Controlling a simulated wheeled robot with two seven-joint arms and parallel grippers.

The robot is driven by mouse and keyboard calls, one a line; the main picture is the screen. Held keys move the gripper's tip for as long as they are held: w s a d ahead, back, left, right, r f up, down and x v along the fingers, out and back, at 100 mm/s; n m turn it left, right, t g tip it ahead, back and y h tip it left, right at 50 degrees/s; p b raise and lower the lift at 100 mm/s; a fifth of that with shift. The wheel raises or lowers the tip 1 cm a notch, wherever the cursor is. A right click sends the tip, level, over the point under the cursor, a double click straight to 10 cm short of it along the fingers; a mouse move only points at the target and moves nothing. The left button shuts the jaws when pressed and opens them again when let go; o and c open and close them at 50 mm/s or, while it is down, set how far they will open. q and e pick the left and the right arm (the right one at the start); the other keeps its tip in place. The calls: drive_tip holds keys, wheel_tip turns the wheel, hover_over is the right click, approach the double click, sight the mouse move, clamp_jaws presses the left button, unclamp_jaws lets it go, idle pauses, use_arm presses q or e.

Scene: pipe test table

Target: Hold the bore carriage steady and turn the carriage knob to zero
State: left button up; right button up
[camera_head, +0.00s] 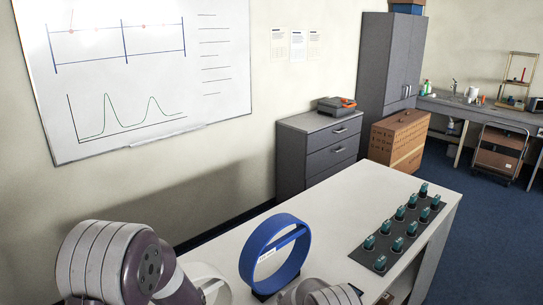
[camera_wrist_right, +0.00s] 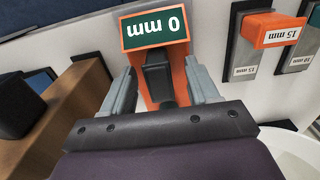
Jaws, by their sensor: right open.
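A blue ring (camera_head: 274,254) stands upright on the white table in the head view, with a small white label inside it. In the right wrist view an orange part (camera_wrist_right: 179,78) carries a green plate reading "0 mm" (camera_wrist_right: 156,27), upside down. A black block (camera_wrist_right: 157,80) sits below the plate; I cannot tell if this is the carriage knob. My right gripper (camera_wrist_right: 161,88) is open, its grey fingers on either side of the orange part and black block; contact is unclear. My left arm enters the head view at lower left, its gripper out of view.
An orange block (camera_wrist_right: 272,30) marked "15 mm" is at right in the wrist view. A brown block (camera_wrist_right: 70,120) with a black piece is at left. A dark panel with several teal knobs (camera_head: 397,229) lies on the table (camera_head: 340,215), which has bare room near the ring.

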wheel_tip(320, 180, up, 12)
use_arm(q)
drive_tip(key=s+a+f+m+t+b, duration=0.1)
drive_tip(key=s+f+t+b, duration=0.1)
drive_tip(key=s+f+b, duration=0.2)
drive_tip(key=s+b, duration=0.3)
drive_tip(key=b, duration=0.5)
drive_tip(key=shift+s+a, duration=0.2)
drive_tip(key=shift+a, duration=0.05)
use_arm(e)
drive_tip(key=s+d+m, duration=0.3)
drive_tip(key=s+d, duration=0.2)
drive_tip(key=s, duration=0.3)
drive_tip(key=s+d+r+m+t, duration=0.1)
drive_tip(key=s+d+m, duration=0.2)
drive_tip(key=s+d, duration=0.2)
drive_tip(key=s+d+m, duration=0.2)
drive_tip(key=s+d, duration=0.3)
drive_tip(key=s, duration=0.6)
drive_tip(key=shift+s+d+r+m, duration=0.15)
drive_tip(key=shift+s+d+m, duration=0.1)
drive_tip(key=shift+m, duration=0.15)
use_arm(q)
drive_tip(key=shift+s, duration=0.2)
use_arm(e)
drive_tip(key=shift+s, duration=0.15)
use_arm(q)
drive_tip(key=shift+w, duration=0.1)
